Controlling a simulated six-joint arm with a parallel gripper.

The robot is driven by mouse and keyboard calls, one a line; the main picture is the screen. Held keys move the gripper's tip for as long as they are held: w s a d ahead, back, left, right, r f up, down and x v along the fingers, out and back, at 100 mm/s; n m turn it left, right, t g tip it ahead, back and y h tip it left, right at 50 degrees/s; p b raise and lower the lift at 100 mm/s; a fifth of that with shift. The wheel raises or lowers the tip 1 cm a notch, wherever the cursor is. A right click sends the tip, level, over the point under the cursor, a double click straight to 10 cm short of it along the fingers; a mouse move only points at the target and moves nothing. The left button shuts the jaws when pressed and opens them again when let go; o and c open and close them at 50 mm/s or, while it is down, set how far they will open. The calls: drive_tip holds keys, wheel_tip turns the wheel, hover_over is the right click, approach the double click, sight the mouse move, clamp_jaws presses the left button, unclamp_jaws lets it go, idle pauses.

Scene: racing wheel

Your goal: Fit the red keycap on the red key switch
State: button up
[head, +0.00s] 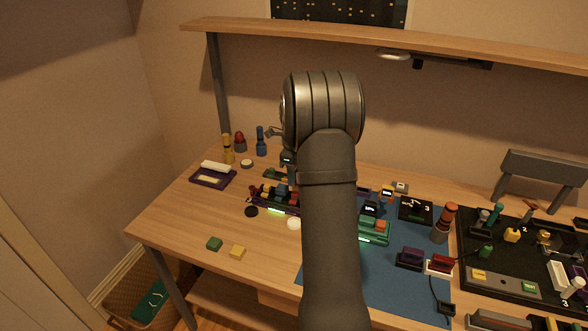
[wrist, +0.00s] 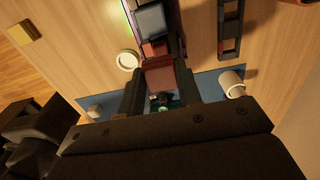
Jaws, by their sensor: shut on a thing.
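In the wrist view, my gripper (wrist: 159,88) is shut on a dark red keycap (wrist: 160,74), which sits between the two black fingers. A purple-edged strip (wrist: 168,8) runs up from there, with a large blue-grey cap (wrist: 152,20) and a smaller red piece (wrist: 155,48) on it. The red piece lies just beyond the held keycap. I cannot tell whether they touch, or whether the red piece is the red key switch. In the head view, the strip (head: 290,212) stands left of my arm, with several coloured pieces on it. My arm hides the gripper's fingertips there.
A blue mat (head: 410,290) with modules is at right. A dark slotted rail (wrist: 230,30) runs beside the strip. The table's left front is mostly clear.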

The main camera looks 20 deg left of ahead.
drive_tip(key=shift+f, duration=1.7)
drive_tip(key=shift+f, duration=1.15)
drive_tip(key=o, duration=1)
wheel_tip(320, 180, up, 17)
drive_tip(key=shift+r, duration=0.2)
